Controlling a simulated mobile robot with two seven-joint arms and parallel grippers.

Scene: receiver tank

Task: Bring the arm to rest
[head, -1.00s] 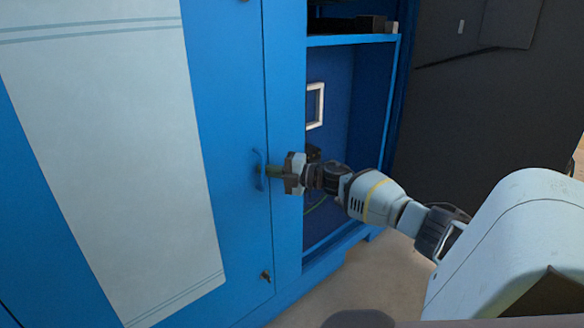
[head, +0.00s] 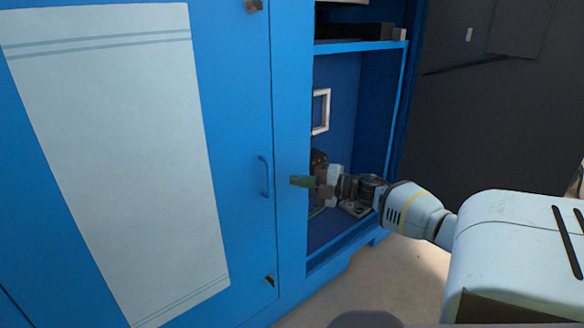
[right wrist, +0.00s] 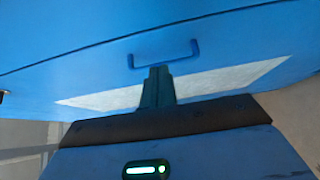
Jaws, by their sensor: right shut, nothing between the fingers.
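My right gripper (head: 301,181) is shut and empty, in front of the blue cabinet's frame, to the right of the door handle. In the right wrist view its closed fingers (right wrist: 157,87) point toward the door, just below the handle in the picture. The blue bar handle (head: 264,176) is on the closed blue cabinet door (head: 235,130); it also shows in the right wrist view (right wrist: 164,52). The fingers look apart from the handle. My left gripper does not show.
A long pale panel (head: 120,150) covers much of the door. To the right is an open cabinet bay with a shelf (head: 355,47), a white square frame (head: 321,111) and dark equipment low inside, partly hidden by my gripper. Bare floor (head: 385,275) lies in front.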

